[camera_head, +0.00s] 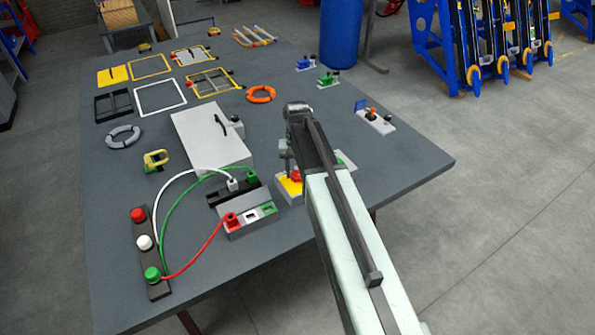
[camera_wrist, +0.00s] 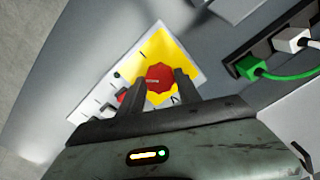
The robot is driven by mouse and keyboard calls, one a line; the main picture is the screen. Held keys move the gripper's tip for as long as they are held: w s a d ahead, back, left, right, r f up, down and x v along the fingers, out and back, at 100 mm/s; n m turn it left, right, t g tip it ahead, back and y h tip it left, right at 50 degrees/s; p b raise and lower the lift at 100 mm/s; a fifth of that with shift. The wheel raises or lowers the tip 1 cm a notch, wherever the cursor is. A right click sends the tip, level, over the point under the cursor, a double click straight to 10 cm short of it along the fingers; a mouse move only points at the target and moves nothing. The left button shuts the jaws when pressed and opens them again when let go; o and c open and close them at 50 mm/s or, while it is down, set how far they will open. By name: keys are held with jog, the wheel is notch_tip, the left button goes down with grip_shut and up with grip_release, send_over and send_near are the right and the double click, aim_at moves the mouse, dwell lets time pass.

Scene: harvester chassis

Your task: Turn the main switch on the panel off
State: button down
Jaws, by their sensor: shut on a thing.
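The main switch is a red octagonal knob (camera_wrist: 159,78) on a yellow plate (camera_wrist: 143,52) at one end of a white panel (camera_wrist: 196,50). In the head view the red knob (camera_head: 296,176) and yellow plate (camera_head: 288,187) show just below my gripper (camera_head: 289,160). In the wrist view the two fingers of my gripper (camera_wrist: 158,82) stand on either side of the knob and are shut on it. Black marks show on the yellow around the knob, but I cannot read its setting surely. Smaller dark controls (camera_wrist: 110,108) sit on the white part. My arm hides part of the panel in the head view.
An orange ring (camera_head: 261,94) and a small joystick unit (camera_head: 375,121) lie farther off. The table's right side is mostly clear.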

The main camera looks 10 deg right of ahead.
aim_at(297, 173)
jog(key=n, duration=0.4)
jog(key=shift+w+n, duration=0.1)
jog(key=shift+n, duration=2.2)
jog(key=c, duration=0.8)
grip_release()
jog(key=shift+c, duration=0.2)
notch_tip(297, 173, up, 8)
jog(key=p, duration=0.8)
